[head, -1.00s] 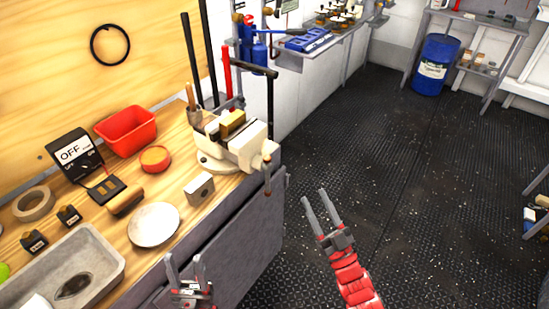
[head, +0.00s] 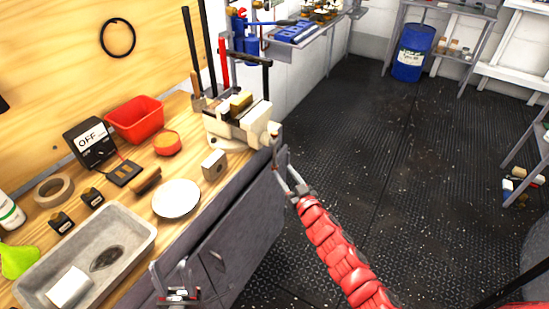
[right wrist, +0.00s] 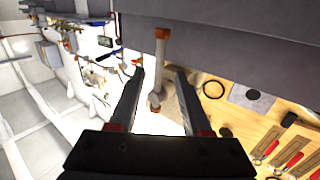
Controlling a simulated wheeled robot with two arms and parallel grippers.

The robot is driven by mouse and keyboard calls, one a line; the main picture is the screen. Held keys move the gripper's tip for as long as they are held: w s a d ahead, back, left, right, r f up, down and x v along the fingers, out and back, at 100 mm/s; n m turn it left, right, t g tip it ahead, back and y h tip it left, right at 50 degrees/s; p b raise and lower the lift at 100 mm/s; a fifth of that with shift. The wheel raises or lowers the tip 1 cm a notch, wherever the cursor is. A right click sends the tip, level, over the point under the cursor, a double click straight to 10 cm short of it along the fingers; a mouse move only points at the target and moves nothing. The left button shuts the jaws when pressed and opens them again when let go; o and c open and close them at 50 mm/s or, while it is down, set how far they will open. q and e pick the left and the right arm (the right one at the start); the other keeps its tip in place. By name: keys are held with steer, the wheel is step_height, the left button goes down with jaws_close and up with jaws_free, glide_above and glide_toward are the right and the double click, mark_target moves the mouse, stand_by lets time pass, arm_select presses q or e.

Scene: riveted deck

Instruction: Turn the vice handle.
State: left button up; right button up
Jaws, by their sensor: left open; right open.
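The cream vice (head: 236,122) stands at the right end of the wooden bench, with a wooden block between its jaws. Its handle (head: 274,148) hangs at the front, on the side toward the aisle. In the right wrist view the handle (right wrist: 161,52) is a pale bar with an orange-brown end, seen between the two fingers. My right gripper (head: 284,168) is open, with its fingertips at the handle; I cannot tell whether they touch it. My left gripper (head: 171,267) is open and empty, low in front of the bench, away from the vice.
A metal block (head: 214,166), a white plate (head: 176,198), a red bin (head: 135,120) and a grey tray (head: 140,233) are on the bench. Dark upright bars stand behind the vice.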

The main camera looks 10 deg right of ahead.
mark_target(275, 160)
steer(key=shift+p+x, duration=0.45)
steer(key=shift+x, duration=3.65)
steer(key=shift+f, duration=0.1)
jaws_close()
